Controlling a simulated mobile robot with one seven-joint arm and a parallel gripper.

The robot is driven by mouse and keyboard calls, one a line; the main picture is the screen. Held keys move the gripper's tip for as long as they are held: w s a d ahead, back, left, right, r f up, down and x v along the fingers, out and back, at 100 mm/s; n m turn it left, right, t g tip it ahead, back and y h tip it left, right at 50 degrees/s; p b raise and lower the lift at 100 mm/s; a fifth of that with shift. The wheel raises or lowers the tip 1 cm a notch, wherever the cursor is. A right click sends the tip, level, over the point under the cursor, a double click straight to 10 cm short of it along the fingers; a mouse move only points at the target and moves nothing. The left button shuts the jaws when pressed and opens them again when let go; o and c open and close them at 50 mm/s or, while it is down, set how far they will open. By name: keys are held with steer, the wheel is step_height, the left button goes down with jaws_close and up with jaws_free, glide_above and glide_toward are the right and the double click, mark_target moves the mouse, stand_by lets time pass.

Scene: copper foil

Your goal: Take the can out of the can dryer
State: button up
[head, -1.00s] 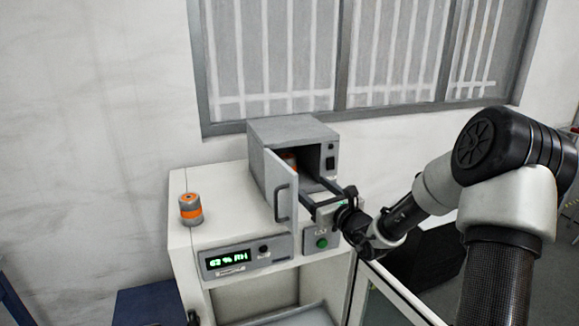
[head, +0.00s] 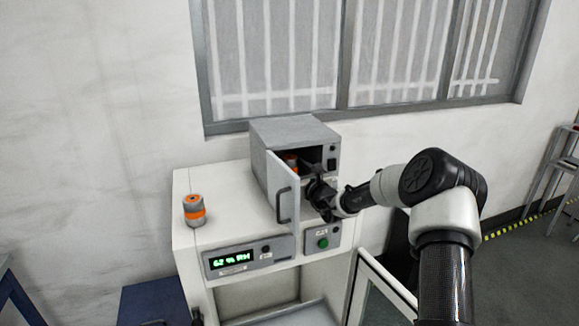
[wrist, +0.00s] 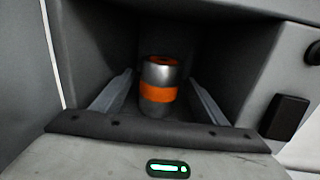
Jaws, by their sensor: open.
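The can dryer (head: 296,136) is a grey box on a white cabinet, its door (head: 282,192) swung open to the left. A silver can with an orange band (wrist: 159,86) stands upright inside, in the wrist view. In the head view only a small orange part of it (head: 290,159) shows past the door edge. My gripper (wrist: 160,100) is open, with its fingers reaching into the dryer on both sides of the can. The can stands between the fingers, toward their far ends; I see gaps at both sides. In the head view the fingertips are mostly hidden.
Another can with an orange band (head: 194,211) stands on the left of the white cabinet top (head: 237,207). The cabinet front has a green humidity display (head: 231,260) and a green button (head: 323,242). The open door bounds the dryer mouth on the left.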

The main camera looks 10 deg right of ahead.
steer(key=shift+w+a, duration=0.2)
steer(key=shift+w, duration=0.25)
steer(key=c, duration=1.1)
steer(key=shift+r, duration=0.1)
steer(key=shift+c, duration=1.1)
